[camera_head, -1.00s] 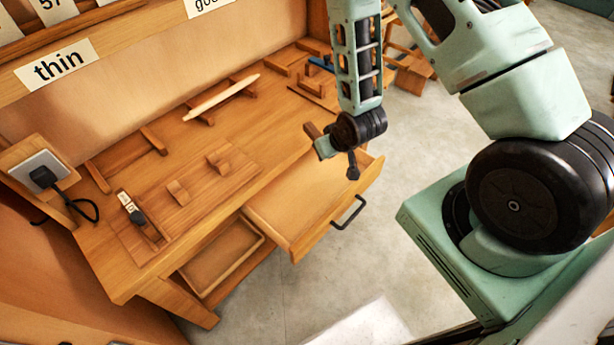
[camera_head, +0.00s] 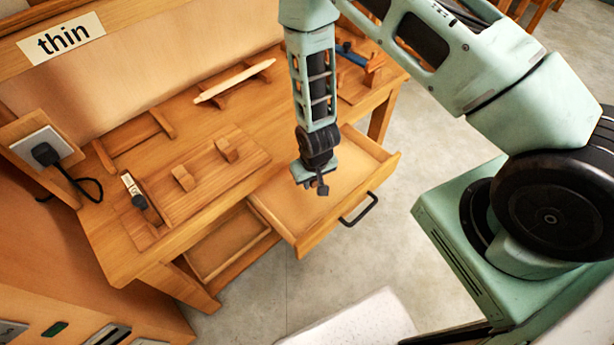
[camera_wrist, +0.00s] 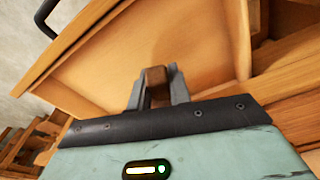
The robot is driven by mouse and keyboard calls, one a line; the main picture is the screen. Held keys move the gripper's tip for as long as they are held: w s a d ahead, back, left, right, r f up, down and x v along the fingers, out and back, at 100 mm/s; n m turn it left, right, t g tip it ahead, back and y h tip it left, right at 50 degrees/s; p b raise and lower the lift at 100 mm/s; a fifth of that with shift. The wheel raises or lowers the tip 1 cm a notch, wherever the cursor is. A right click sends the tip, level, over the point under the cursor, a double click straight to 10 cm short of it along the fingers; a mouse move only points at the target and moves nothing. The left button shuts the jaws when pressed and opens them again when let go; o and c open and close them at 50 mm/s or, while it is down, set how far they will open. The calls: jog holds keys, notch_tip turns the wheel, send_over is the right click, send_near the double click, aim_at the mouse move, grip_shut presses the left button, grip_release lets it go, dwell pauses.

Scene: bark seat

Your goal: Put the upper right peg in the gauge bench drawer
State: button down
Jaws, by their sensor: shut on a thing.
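My gripper (camera_head: 312,185) hangs over the open gauge bench drawer (camera_head: 362,160). In the wrist view, my gripper (camera_wrist: 156,92) is shut on a small brown wooden peg (camera_wrist: 156,76), held between its two grey fingers. The peg is hidden in the head view. The drawer floor (camera_wrist: 175,40) fills much of the wrist view behind the peg and looks empty where it shows. The drawer is pulled out from the bench (camera_head: 235,105), with a black handle (camera_head: 360,210) on its front.
On the bench top are a board (camera_head: 215,165) with wooden blocks, a pale pointed rod (camera_head: 235,80) on supports, and a blue tool (camera_head: 350,55). A socket with a black cable (camera_head: 45,153) is at the left. Open floor (camera_head: 310,270) lies before the drawer.

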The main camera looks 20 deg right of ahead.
jog(key=shift+g, duration=0.3)
jog(key=shift+s+a+f+b, duration=0.1)
jog(key=shift+a+f+b, duration=0.2)
jog(key=shift+f+b, duration=0.85)
jog(key=shift+a+f+b, duration=0.25)
jog(key=shift+f+b, duration=0.65)
jog(key=shift+f, duration=0.45)
jog(key=shift+s+a+f+b, duration=0.1)
jog(key=shift+a+f+b, duration=0.2)
jog(key=shift+f+b, duration=0.85)
jog(key=shift+f, duration=0.1)
jog(key=c, duration=1.2)
grip_release()
notch_tip(320, 180, up, 17)
jog(key=s+b, duration=0.1)
jog(key=shift+r, duration=0.2)
